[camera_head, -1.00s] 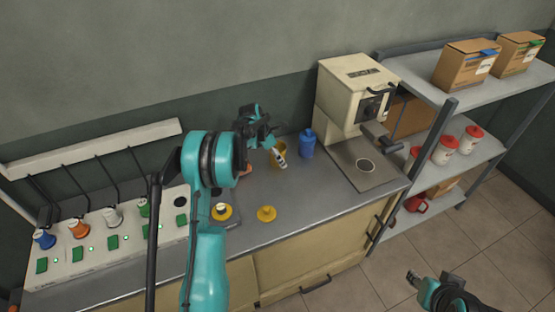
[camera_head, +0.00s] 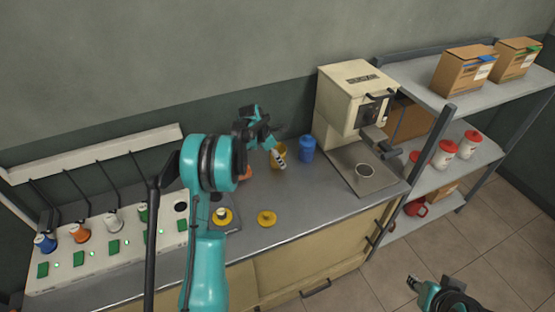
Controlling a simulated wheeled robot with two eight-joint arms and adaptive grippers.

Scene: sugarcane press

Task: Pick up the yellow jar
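The yellow jar (camera_head: 283,165) stands on the grey counter, left of a blue jar (camera_head: 307,149). My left gripper (camera_head: 278,145) is at the yellow jar, with one pale-tipped finger in front of it, covering part of it. A dark finger shows higher up, apart from the first, so the gripper looks open. Whether it touches the jar cannot be told. My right gripper (camera_head: 413,284) is low at the right, over the floor and away from the counter; its opening is unclear.
A yellow lid (camera_head: 267,218) lies on the counter front; another yellow piece (camera_head: 222,217) sits on a dark plate. A cream press machine (camera_head: 352,100) stands right of the jars. A panel with cups (camera_head: 110,245) is at left, shelves (camera_head: 475,155) at right.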

